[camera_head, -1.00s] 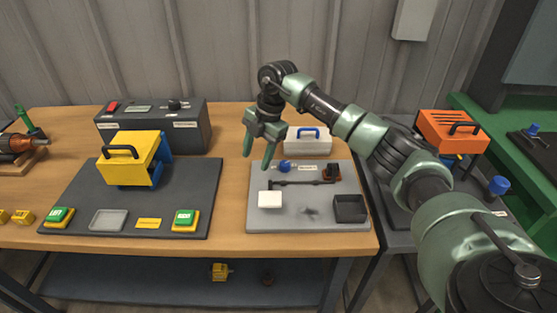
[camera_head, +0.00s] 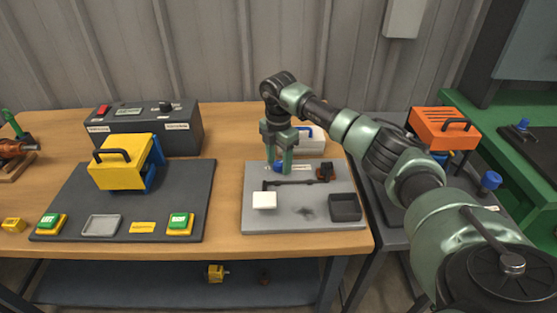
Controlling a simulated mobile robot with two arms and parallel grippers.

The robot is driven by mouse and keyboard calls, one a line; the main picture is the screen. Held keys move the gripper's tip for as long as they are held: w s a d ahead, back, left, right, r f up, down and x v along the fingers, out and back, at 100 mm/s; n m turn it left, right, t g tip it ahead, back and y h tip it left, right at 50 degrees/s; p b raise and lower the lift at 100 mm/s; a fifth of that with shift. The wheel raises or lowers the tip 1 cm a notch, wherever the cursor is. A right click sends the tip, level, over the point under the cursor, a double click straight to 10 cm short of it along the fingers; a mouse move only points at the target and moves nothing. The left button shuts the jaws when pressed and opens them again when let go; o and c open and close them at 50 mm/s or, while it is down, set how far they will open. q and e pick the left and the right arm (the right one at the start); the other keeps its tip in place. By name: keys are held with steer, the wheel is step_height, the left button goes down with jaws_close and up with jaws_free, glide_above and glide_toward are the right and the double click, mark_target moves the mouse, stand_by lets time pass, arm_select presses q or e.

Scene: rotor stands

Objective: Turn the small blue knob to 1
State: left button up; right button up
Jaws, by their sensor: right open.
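A small blue knob (camera_head: 276,167) sits near the back left of the grey board on the wooden table. My right gripper (camera_head: 279,169) points down over it, its open fingers at the knob and partly hiding it. I cannot tell whether the fingers touch it. Any numbers by the knob are too small to read. My left gripper is not in view.
The grey board (camera_head: 285,218) also carries a white block (camera_head: 264,200), a dark bar and a black open box (camera_head: 345,206). A white case with a blue handle (camera_head: 310,138) stands just behind.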

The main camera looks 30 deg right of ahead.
jaws_close()
